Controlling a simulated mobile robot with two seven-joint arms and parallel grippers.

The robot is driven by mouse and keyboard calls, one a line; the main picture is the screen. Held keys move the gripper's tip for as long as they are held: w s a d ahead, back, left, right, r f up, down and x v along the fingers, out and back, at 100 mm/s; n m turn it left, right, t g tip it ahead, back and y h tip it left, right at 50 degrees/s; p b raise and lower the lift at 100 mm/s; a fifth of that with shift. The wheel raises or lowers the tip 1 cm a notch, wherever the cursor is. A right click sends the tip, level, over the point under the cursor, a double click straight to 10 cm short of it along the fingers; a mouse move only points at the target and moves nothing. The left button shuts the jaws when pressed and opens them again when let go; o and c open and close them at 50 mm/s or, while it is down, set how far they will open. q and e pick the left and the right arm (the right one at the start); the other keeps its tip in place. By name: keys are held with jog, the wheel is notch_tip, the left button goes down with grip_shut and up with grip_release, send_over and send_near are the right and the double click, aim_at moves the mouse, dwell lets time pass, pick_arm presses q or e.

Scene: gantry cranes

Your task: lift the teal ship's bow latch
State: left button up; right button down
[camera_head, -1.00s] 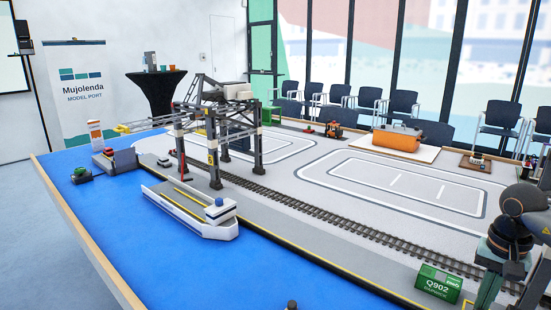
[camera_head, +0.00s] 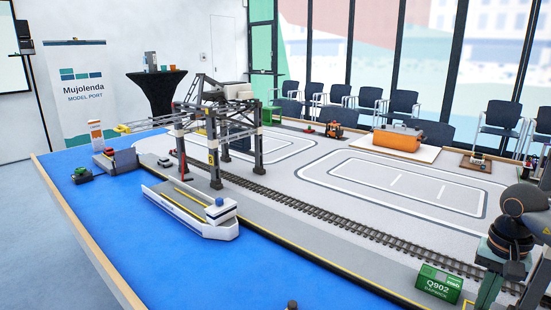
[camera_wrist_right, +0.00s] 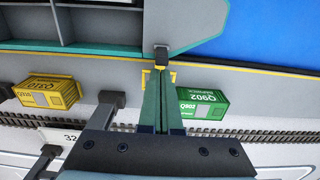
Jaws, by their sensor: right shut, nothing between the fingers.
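The teal ship (camera_wrist_right: 195,27) shows at the top of the right wrist view, with its grey hold to the left and its teal bow tapering to the right. A small dark latch (camera_wrist_right: 161,54) with a pale top sits at the ship's near edge by the bow. My right gripper (camera_wrist_right: 160,72) is shut and empty. Its fingertips point at the latch and lie just below it in the picture; I cannot tell whether they touch. A yellow bracket (camera_wrist_right: 146,78) shows around the fingertips. The teal ship is not clearly in the head view. My left gripper is out of view.
A green Q902 container (camera_wrist_right: 203,103) stands right of the fingers, also in the head view (camera_head: 438,284). A yellow container (camera_wrist_right: 48,92) is to the left. The white ship (camera_head: 190,208) and the crane (camera_head: 215,130) stand farther off.

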dwell(0.3)
jog(key=shift+s+a, duration=0.7)
jog(key=shift+s, duration=0.15)
jog(key=shift+s+a+f+b, duration=0.3)
jog(key=shift+s+a+f, duration=0.15)
jog(key=shift+s+a, duration=0.15)
jog(key=shift+s+a+f+b, duration=0.3)
jog(key=shift+s+a+f, duration=0.2)
jog(key=shift+s, duration=0.2)
jog(key=shift+r, duration=0.2)
pick_arm(q)
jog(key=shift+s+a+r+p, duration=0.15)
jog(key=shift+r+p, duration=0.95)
jog(key=shift+p, duration=0.9)
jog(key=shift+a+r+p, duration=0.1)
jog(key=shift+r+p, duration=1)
jog(key=shift+p, duration=0.85)
pick_arm(e)
notch_tip(320, 180, up, 10)
jog(key=s+a, duration=0.2)
jog(key=shift+s+f, duration=0.1)
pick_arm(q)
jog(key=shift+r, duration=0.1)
